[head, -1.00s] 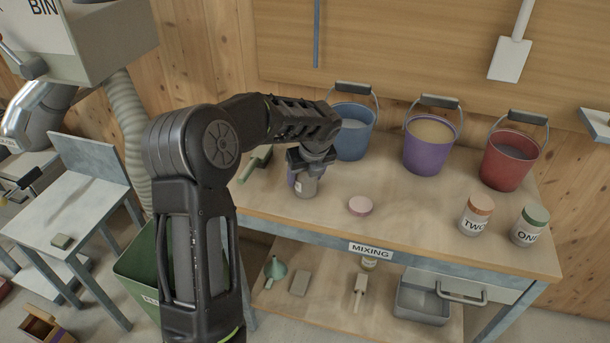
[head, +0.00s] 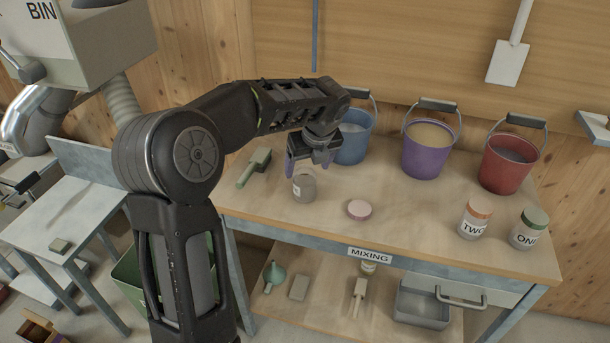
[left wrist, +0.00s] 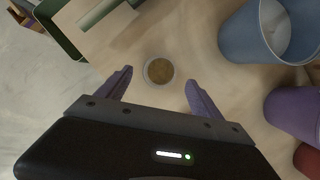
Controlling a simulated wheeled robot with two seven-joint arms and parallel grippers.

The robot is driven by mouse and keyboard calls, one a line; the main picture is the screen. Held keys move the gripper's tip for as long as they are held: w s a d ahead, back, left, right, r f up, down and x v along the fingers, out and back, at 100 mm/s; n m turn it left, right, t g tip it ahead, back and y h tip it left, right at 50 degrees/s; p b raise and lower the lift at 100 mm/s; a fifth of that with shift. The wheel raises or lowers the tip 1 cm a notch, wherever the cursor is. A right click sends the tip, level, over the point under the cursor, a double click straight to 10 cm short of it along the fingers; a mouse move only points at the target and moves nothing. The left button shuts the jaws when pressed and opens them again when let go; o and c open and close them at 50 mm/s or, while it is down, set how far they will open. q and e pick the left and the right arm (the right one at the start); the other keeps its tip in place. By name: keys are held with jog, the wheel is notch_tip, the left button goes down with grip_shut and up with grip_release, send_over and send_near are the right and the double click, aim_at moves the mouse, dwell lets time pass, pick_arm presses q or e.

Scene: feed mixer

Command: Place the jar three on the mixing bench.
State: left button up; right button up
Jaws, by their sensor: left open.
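A lidless glass jar (head: 304,187), which I take as jar three, stands upright on the mixing bench (head: 410,222). Its label cannot be read here. In the left wrist view the jar (left wrist: 159,71) shows from above, round, with brownish contents. A pink lid (head: 359,209) lies flat on the bench to its right. My left gripper (head: 308,168) is open and empty. It is just above and behind the jar in the head view, apart from it. In the left wrist view the jar lies between and beyond its purple fingers. My right gripper is not in view.
Jar two (head: 475,219) and jar one (head: 528,229) stand at the bench's right end. A blue bucket (head: 355,139), a purple bucket (head: 427,153) and a red bucket (head: 508,165) line the back.

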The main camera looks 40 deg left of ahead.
pick_arm(q)
jog(key=shift+v, duration=2.25)
